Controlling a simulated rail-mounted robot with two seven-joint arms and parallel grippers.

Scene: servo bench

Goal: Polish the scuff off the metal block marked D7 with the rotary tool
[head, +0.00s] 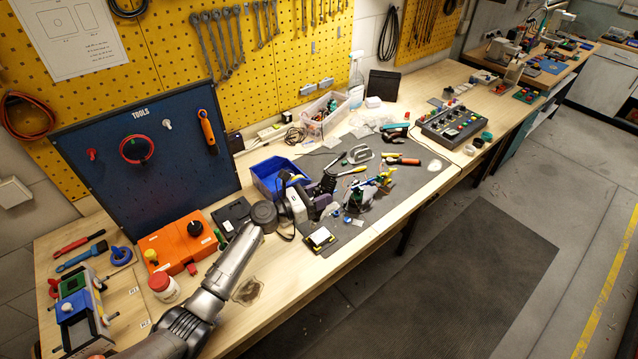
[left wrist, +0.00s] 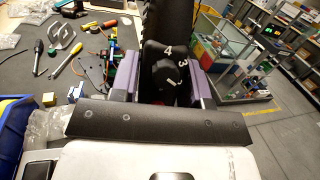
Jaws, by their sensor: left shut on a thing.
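My left gripper (head: 322,198) is over the grey mat near the front edge of the bench, its purple fingers shut on a black tool. In the left wrist view the black rotary tool (left wrist: 168,68) sits between the two fingers, with a numbered speed dial facing the camera. Its working tip is hidden. A small pale block with yellow edges on a dark base (head: 320,238) lies at the bench edge just below the gripper. I cannot read a D7 mark on any block. My right gripper is not in view.
A blue bin (head: 278,177) stands close behind the gripper. Small coloured clamps and parts (head: 378,182) and a yellow screwdriver (head: 352,171) lie to its right. The mat's right part has some free room.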

